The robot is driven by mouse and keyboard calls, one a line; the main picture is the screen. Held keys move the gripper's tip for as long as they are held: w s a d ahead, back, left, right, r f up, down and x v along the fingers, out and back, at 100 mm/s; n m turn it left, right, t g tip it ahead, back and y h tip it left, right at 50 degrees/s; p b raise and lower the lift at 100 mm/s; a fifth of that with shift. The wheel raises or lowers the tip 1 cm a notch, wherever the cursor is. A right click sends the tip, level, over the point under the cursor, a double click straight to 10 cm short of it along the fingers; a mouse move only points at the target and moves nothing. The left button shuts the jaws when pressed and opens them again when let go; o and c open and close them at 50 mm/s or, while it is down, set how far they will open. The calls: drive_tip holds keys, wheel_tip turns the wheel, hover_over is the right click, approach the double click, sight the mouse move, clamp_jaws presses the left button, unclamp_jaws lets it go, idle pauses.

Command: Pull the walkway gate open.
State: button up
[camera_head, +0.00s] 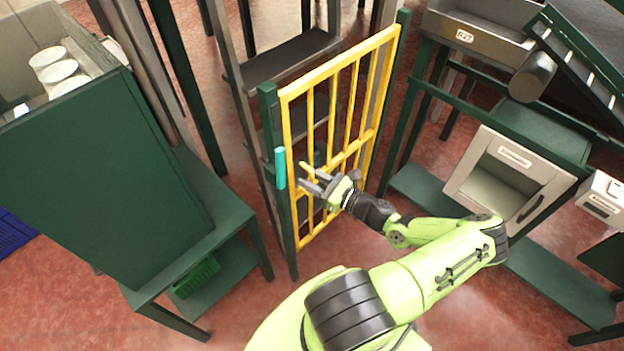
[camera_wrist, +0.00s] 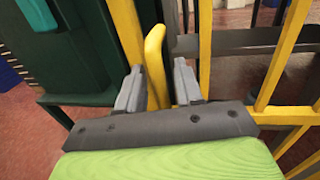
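The yellow barred walkway gate (camera_head: 337,135) stands upright between a green post (camera_head: 268,120) on its left and another green post (camera_head: 396,90) on its right. It looks shut, spanning the gap between the posts. A teal piece (camera_head: 280,168) sits on the left post, and it also shows in the wrist view (camera_wrist: 38,14). The gate's yellow handle (camera_wrist: 154,55) stands out near its left edge. My gripper (camera_head: 311,180) is at the handle. In the wrist view its grey fingers (camera_wrist: 158,84) are apart, one on each side of the handle, with some space showing.
A green bench with a large green panel (camera_head: 100,170) stands on the left, with a green crate (camera_head: 195,277) below. On the right are a green stand and a grey open-fronted box (camera_head: 510,178). Red floor (camera_head: 240,300) is clear before the gate.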

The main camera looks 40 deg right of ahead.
clamp_jaws()
